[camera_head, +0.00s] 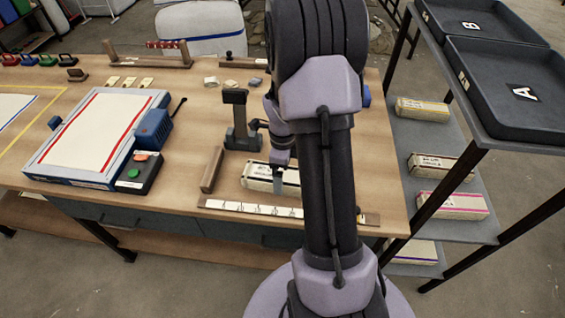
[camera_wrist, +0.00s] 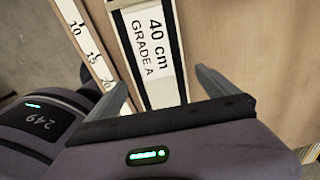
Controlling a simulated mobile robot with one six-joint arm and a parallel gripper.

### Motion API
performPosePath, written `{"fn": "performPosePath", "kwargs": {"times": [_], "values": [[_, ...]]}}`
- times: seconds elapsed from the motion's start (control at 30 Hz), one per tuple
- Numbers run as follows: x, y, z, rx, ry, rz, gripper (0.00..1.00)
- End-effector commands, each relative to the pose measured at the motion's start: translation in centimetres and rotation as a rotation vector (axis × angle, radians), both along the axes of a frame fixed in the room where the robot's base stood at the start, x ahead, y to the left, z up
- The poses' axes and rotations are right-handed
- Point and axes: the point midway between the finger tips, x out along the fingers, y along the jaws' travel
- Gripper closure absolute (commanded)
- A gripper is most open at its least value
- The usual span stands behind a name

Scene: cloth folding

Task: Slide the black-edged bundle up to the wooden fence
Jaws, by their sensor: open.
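The black-edged bundle (camera_head: 256,172) is a pale, flat pack on the bench. In the wrist view the bundle (camera_wrist: 153,45) shows black edging and a "40 cm GRADE A" label. The wooden fence (camera_head: 213,169), a short upright bar, stands left of the bundle, with a strip of bare bench between them. My gripper (camera_head: 279,180) is low over the bundle's right part. In the wrist view my gripper (camera_wrist: 160,78) is open, with one finger on each side of the bundle. Finger contact cannot be told. My arm hides part of the bundle's right end.
A marked ruler strip (camera_head: 250,208) runs along the front edge, beside the bundle. A dark upright device (camera_head: 240,125) stands behind it. A framed board (camera_head: 98,135) with a button box (camera_head: 139,172) lies left. A shelf rack (camera_head: 450,165) with other bundles is right.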

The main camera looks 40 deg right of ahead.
Motion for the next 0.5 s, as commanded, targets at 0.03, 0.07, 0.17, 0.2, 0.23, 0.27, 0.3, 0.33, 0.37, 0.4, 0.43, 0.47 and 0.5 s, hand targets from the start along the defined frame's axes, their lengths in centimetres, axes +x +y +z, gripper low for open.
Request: {"fn": "performPosePath", "kwargs": {"times": [0.03, 0.07, 0.17, 0.2, 0.23, 0.27, 0.3, 0.33, 0.37, 0.4, 0.43, 0.47, 0.5], "values": [[0.0, 0.0, -0.9, 0.001, 0.001, 0.000, 0.02], [0.0, 0.0, -1.3, 0.000, 0.000, 0.001, 0.02], [0.0, 0.0, -2.0, 0.001, 0.001, 0.001, 0.02], [0.0, 0.0, -2.2, 0.000, 0.000, 0.000, 0.02], [0.0, 0.0, -2.3, 0.000, 0.000, 0.000, 0.02], [0.0, 0.0, -2.4, 0.000, 0.000, 0.000, 0.02], [0.0, 0.0, -2.4, -0.001, -0.001, 0.000, 0.02], [0.0, 0.0, -2.4, -0.001, -0.001, 0.000, 0.02], [0.0, 0.0, -2.4, -0.001, -0.001, 0.000, 0.02], [0.0, 0.0, -2.4, -0.001, -0.001, 0.000, 0.02], [0.0, 0.0, -2.3, -0.001, -0.001, 0.000, 0.02], [0.0, 0.0, -2.3, -0.001, -0.001, 0.000, 0.02], [0.0, 0.0, -2.3, -0.001, -0.001, 0.000, 0.02]]}}
